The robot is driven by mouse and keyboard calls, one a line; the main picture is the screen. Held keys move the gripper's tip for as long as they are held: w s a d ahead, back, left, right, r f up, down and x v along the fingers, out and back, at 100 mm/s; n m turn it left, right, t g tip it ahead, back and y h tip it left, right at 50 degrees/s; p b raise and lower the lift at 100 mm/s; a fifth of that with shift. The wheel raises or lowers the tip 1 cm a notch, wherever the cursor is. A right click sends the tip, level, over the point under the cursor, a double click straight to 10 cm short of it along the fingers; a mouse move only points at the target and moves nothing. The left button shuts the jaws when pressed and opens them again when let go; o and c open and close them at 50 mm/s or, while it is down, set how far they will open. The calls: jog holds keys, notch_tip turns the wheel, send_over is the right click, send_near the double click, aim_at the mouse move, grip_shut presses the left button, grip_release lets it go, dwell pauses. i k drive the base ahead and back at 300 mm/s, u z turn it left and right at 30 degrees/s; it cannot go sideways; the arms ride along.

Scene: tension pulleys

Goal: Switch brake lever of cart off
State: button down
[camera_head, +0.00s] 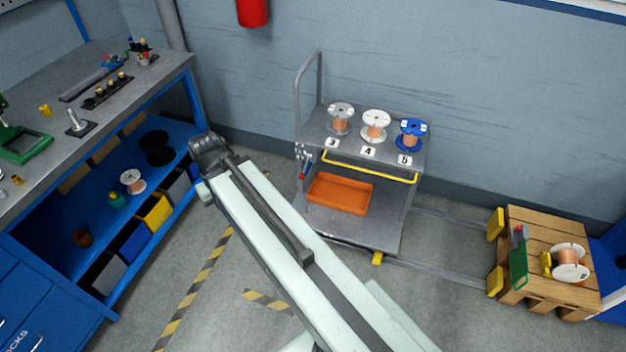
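The grey cart (390,222) stands against the back wall, with a tall tubular handle (297,95) at its left end. A small lever-like part with a red tip (304,175) is at the cart's left side, below the top shelf; it looks like the brake lever. It is too small to tell its setting. My arm reaches from the bottom right up to the left, in front of the cart's left side. Its dark far end is left of the cart, apart from the lever. No gripper fingers can be made out.
Spools labelled 3, 4 and 5 stand on the cart's top; an orange tray (340,193) lies below. A wooden pallet stand (540,225) is at right, beyond floor rails (450,250). A workbench (150,85) with a blue shelf fills the left. Floor before the cart is open.

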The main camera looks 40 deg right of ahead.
aim_at(301, 176)
jog(key=u, duration=0.1)
jog(key=i, duration=0.95)
jog(key=z, duration=0.05)
